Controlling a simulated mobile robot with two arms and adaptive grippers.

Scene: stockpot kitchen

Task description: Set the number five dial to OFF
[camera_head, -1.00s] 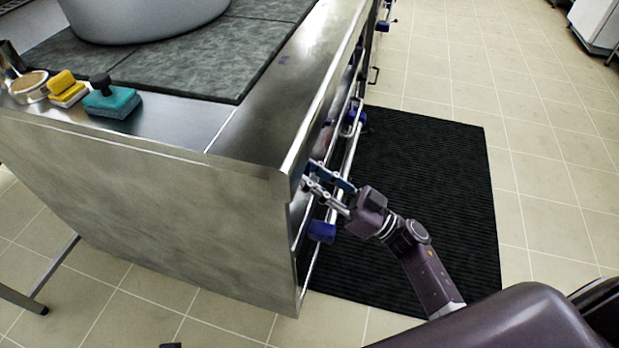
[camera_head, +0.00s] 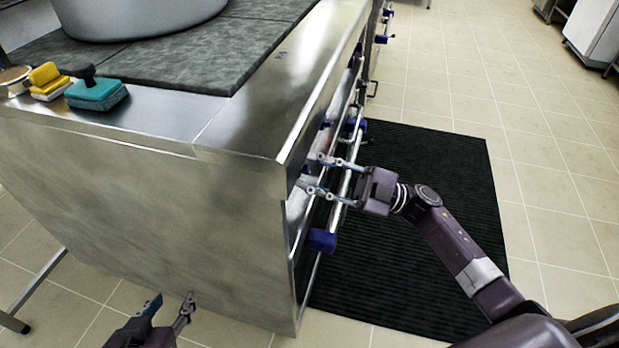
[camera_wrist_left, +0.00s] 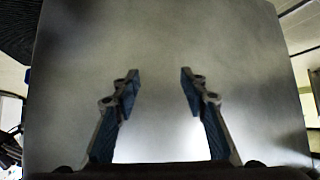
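Blue dials stick out along the front of the steel stove (camera_head: 240,120). One blue dial (camera_head: 322,240) is near the front corner, and another (camera_head: 356,125) is farther along. I cannot read their numbers or settings. My right gripper (camera_head: 314,175) is at the stove front, between these dials, with its fingers spread toward the panel. I cannot tell whether a dial stands between its fingertips. My left gripper (camera_head: 170,302) is at the bottom left, away from the dials. The left wrist view shows it open and empty (camera_wrist_left: 160,88), facing a plain steel panel.
A steel rail (camera_head: 345,185) runs along the stove front. A black mat (camera_head: 430,200) lies on the tiled floor beside it. A large pot (camera_head: 140,15), a yellow sponge (camera_head: 46,78) and a teal brush (camera_head: 97,95) are on top.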

